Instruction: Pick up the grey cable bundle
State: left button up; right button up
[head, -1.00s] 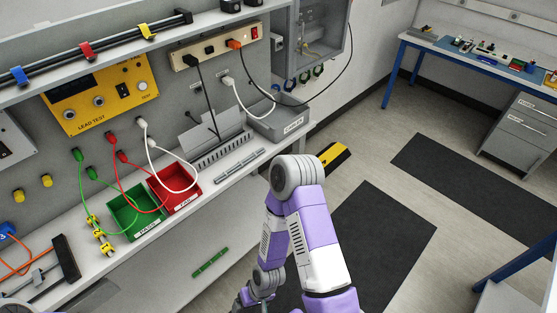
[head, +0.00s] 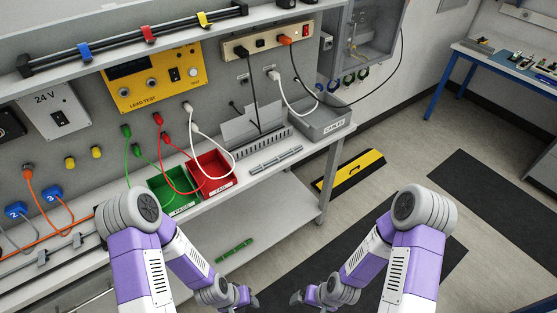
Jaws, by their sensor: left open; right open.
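I cannot single out a grey cable bundle with certainty. Thin grey cables (head: 68,209) run from the blue numbered plugs at the left of the bench in the head view. My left gripper (head: 245,296) is open, low in the picture in front of the bench. My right gripper (head: 298,299) is open and low, just right of the left one. Both are apart from the bench objects, and I see nothing in them.
A green bin (head: 158,187) and a red bin (head: 225,188) stand on the bench with test leads looping over them. A slotted duct (head: 262,147) lies behind a grey rail (head: 276,160). A yellow-and-black item (head: 352,172) is on the floor. The floor at right is open.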

aim_at(261, 167)
jog(key=z, duration=1.25)
jog(key=i, duration=1.65)
jog(key=u, duration=2.8)
